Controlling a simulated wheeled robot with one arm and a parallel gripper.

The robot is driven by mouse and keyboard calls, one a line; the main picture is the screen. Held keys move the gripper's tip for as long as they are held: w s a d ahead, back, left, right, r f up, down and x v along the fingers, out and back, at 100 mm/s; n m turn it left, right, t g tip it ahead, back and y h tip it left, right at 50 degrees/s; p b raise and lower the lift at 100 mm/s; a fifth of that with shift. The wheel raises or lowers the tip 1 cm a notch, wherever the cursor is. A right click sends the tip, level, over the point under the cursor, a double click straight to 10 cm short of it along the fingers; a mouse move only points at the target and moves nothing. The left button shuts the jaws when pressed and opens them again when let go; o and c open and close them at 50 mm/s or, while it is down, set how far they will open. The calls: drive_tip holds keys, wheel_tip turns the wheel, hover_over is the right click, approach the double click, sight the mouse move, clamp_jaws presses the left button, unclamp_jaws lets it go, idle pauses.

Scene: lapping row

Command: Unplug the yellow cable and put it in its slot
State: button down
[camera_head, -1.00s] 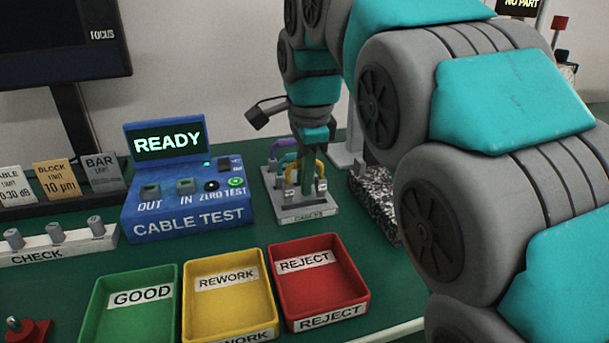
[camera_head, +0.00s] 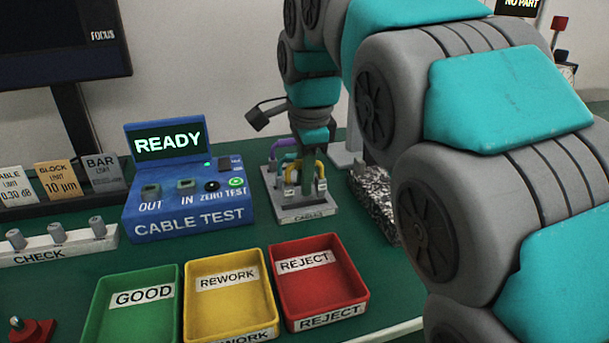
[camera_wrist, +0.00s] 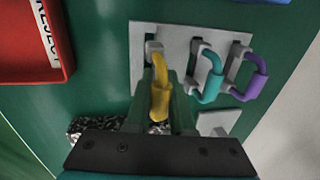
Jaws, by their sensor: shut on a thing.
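The yellow cable (camera_wrist: 160,88) is a short curved lead between the fingers of my gripper (camera_wrist: 168,118) in the wrist view. My gripper, also in the head view (camera_head: 306,182), is shut on it at the cable rack (camera_head: 307,212). One end of the yellow cable is by a grey holder on the rack's plate (camera_wrist: 180,36); I cannot tell whether it is fully seated. Its other end is partly hidden by my gripper. A teal cable (camera_wrist: 211,82) and a purple cable (camera_wrist: 252,78) stand in the rack beside it.
The blue cable tester (camera_head: 188,215) reads READY, and its OUT and IN ports show no cable. Green (camera_head: 92,325), yellow (camera_head: 190,295) and red (camera_head: 362,285) trays stand in front. A speckled block (camera_head: 377,200) is close to the rack's right.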

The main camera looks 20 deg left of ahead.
drive_tip(key=shift+f+b, duration=0.45)
drive_tip(key=shift+f, duration=0.75)
drive_tip(key=c, duration=0.7)
unclamp_jaws()
drive_tip(key=shift+f, duration=0.1)
drive_tip(key=shift+s+d+r, duration=0.1)
drive_tip(key=shift+s+r, duration=0.1)
drive_tip(key=shift+r, duration=1.15)
drive_tip(key=shift+s+d+r, duration=0.15)
drive_tip(key=shift+s+r, duration=0.05)
drive_tip(key=shift+r, duration=1.1)
drive_tip(key=shift+s+d+r, duration=0.1)
drive_tip(key=shift+s+r, duration=0.1)
drive_tip(key=shift+r, duration=1.15)
